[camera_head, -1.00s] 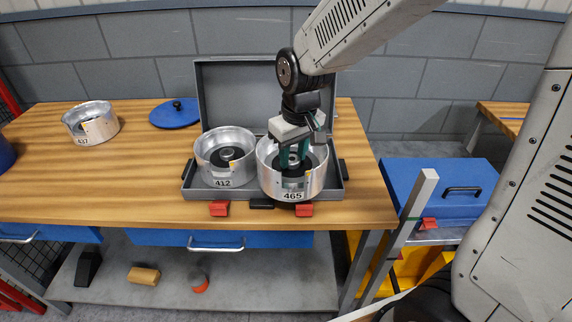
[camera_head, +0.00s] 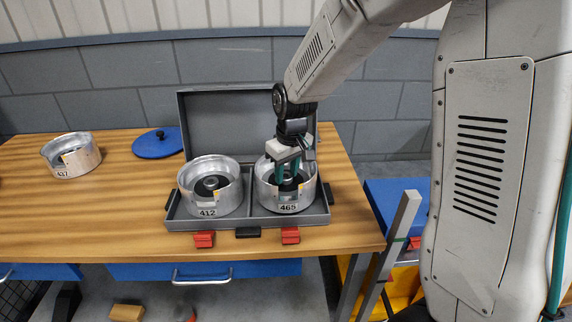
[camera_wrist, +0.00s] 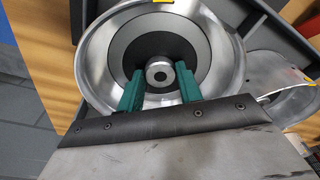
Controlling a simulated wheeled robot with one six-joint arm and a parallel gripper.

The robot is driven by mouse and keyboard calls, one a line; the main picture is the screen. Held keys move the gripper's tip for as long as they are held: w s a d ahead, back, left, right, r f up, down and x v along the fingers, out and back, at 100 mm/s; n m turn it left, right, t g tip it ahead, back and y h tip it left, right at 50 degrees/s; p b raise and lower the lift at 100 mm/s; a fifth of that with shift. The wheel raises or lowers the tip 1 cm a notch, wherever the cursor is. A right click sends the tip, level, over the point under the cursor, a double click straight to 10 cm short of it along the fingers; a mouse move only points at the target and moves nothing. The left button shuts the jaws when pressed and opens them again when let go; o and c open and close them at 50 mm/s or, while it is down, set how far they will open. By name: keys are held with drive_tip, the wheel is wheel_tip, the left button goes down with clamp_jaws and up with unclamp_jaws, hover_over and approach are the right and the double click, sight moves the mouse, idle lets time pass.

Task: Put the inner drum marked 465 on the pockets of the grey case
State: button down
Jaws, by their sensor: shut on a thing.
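The inner drum marked 465 (camera_head: 289,204) is a silver ring with a dark inside. It sits in the right half of the open grey case (camera_head: 247,222). My gripper (camera_head: 289,182) reaches down into this drum from above. In the wrist view its green fingers (camera_wrist: 161,90) are shut on the drum's small central hub (camera_wrist: 160,74). The drum looks upright, but its underside is hidden, so I cannot tell how fully it rests on the pocket. The drum marked 412 (camera_head: 210,190) sits upright in the left half of the case.
The drum marked 437 (camera_head: 71,157) stands on the wooden table (camera_head: 110,222) at the left. The case's raised lid (camera_head: 228,122) stands behind the drums. Red latches (camera_head: 204,239) stick out in front.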

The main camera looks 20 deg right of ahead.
sight(290, 179)
drive_tip(key=shift+f, duration=0.2)
drive_tip(key=c, duration=0.9)
unclamp_jaws()
drive_tip(key=shift+f, duration=0.2)
drive_tip(key=shift+c, duration=0.2)
wheel_tip(290, 179, up, 11)
drive_tip(key=s, duration=0.1)
drive_tip(key=s+d+r+m, duration=0.1)
drive_tip(key=s+r, duration=0.1)
drive_tip(key=s, duration=1.2)
drive_tip(key=s+d+r+m, duration=0.2)
drive_tip(key=s, duration=1.3)
drive_tip(key=shift+r+m, duration=0.15)
drive_tip(key=shift+m, duration=0.15)
